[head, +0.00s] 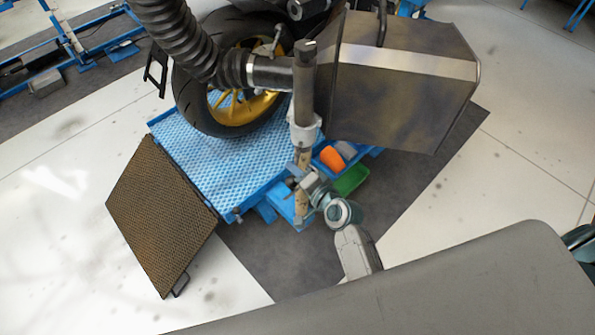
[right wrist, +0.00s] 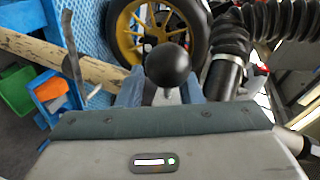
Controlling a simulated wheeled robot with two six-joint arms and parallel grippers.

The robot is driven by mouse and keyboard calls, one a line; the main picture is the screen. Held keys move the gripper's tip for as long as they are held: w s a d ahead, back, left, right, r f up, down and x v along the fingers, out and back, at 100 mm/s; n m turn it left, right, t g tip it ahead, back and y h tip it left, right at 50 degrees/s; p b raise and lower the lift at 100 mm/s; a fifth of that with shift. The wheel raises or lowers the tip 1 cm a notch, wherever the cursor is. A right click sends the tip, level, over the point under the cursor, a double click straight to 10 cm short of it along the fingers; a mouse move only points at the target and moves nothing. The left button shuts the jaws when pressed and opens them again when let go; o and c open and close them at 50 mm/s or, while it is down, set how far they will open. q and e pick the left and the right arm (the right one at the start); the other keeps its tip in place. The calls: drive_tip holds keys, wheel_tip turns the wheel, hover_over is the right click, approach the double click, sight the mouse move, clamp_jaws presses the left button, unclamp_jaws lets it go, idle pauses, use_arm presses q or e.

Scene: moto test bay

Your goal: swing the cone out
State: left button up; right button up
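The cone (head: 400,80) is a large grey metal hood with a pale band, at the upper right of the head view, joined to a ribbed black hose (head: 180,35) by a dark pipe. A grey upright post (head: 304,85) stands at the pipe, with a tan lower part (head: 302,200). My right gripper (head: 299,172) is low beside this post. In the right wrist view a black ball knob (right wrist: 168,65) sits between its blue-grey fingers (right wrist: 163,85), with no clear gap on either side. The hose (right wrist: 225,45) shows there too. My left gripper is not in view.
A motorcycle wheel (head: 240,95) with a gold rim stands on a blue lift platform (head: 190,150), by the hood. A brown mesh ramp (head: 160,215) adjoins it. Orange (head: 332,158) and green (head: 352,179) bins are near the gripper. The floor at right (head: 520,150) is clear.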

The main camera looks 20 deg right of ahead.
drive_tip(key=b+v, duration=0.2)
drive_tip(key=v, duration=0.9)
drive_tip(key=shift+r, duration=0.15)
drive_tip(key=shift+c, duration=0.2)
